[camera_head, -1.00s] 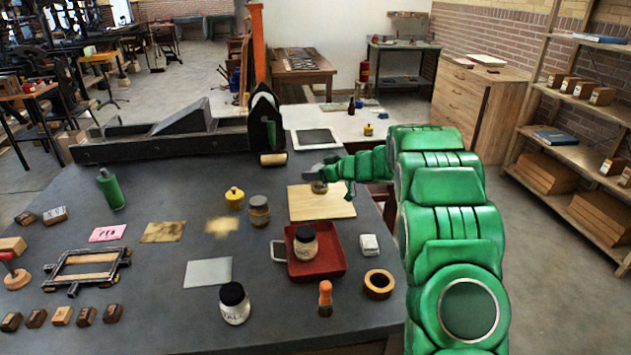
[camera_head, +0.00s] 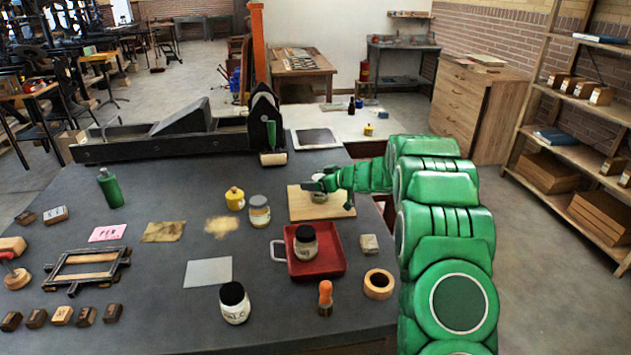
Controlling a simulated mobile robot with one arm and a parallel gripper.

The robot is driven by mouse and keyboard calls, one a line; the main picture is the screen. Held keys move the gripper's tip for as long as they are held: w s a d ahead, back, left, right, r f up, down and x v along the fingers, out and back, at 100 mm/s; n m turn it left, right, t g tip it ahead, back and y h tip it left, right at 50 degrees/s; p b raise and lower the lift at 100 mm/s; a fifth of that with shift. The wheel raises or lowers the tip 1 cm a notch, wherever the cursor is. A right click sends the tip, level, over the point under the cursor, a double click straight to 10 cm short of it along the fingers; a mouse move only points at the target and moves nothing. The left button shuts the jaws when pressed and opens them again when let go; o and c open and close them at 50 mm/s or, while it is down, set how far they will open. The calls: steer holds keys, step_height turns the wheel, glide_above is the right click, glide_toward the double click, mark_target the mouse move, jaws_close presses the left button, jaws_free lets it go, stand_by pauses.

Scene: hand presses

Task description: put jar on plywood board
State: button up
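The plywood board (camera_head: 340,207) lies flat at the right part of the dark table. A small pale round thing, perhaps a jar (camera_head: 319,197), is over the board's middle, partly covered by my gripper. My gripper (camera_head: 318,187) is low over the board at this thing, its fingers too small to show whether they grip it. Other jars stand apart: a grey-lidded jar (camera_head: 259,213) left of the board, a black-lidded jar (camera_head: 305,243) in the red tray (camera_head: 328,268), and a white jar with a black lid (camera_head: 234,304) at the front.
A tape roll (camera_head: 379,284), an orange-topped tool (camera_head: 326,297) and a small pale block (camera_head: 369,244) lie near the red tray. A yellow container (camera_head: 235,198) stands left of the grey-lidded jar. A long dark press (camera_head: 180,145) stands behind.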

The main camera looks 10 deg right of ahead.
steer(key=shift+o, duration=0.3)
steer(key=shift+r, duration=0.1)
steer(key=shift+d+r, duration=0.1)
steer(key=v, duration=1.1)
steer(key=shift+s+d+r, duration=0.2)
steer(key=shift+s, duration=0.15)
